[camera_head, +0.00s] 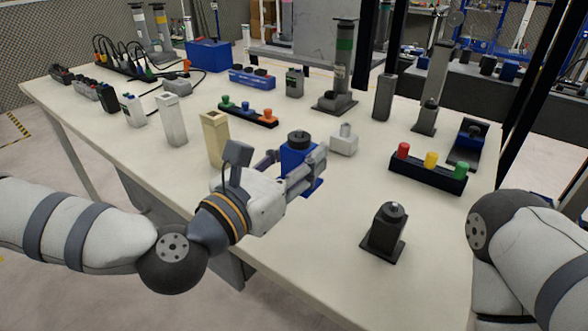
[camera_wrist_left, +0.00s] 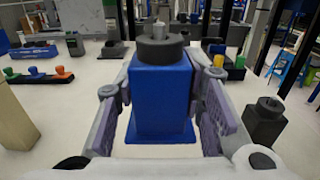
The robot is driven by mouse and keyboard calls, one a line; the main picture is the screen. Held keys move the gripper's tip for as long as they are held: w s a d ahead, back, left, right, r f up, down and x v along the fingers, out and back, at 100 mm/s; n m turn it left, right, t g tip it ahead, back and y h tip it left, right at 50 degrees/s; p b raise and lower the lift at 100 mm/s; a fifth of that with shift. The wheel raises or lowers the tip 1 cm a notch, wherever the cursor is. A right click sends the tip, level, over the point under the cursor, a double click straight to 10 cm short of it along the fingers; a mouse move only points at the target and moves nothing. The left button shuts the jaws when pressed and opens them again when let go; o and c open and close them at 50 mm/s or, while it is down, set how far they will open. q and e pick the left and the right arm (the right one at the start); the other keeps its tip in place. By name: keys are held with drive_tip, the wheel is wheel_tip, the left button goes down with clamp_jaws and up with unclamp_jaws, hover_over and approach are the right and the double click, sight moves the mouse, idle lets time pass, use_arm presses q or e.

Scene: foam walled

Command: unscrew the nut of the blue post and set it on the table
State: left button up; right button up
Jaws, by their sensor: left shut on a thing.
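The blue post (camera_head: 291,158) stands upright on the table, with a dark round nut (camera_head: 299,137) on its top. In the left wrist view the post (camera_wrist_left: 162,105) fills the middle, and the nut (camera_wrist_left: 160,49) sits on it with a grey stud end showing above. My left gripper (camera_head: 296,163) is shut on the blue post's body, one finger on each side, below the nut. The nut is not between the fingers. My right arm shows at the right edge; its gripper is out of view.
A black post (camera_head: 386,228) with a nut stands at the front right. A white block (camera_head: 344,140) stands right of the blue post, a beige post (camera_head: 214,138) to its left. A button strip (camera_head: 428,172) lies farther right. The table (camera_head: 330,250) is clear at the front.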

use_arm(q)
drive_tip(key=s+d+r+p, duration=0.1)
drive_tip(key=s+r, duration=0.3)
drive_tip(key=s, duration=0.5)
drive_tip(key=shift+d, duration=0.2)
drive_tip(key=o, duration=0.4)
clamp_jaws()
drive_tip(key=shift+a, duration=0.1)
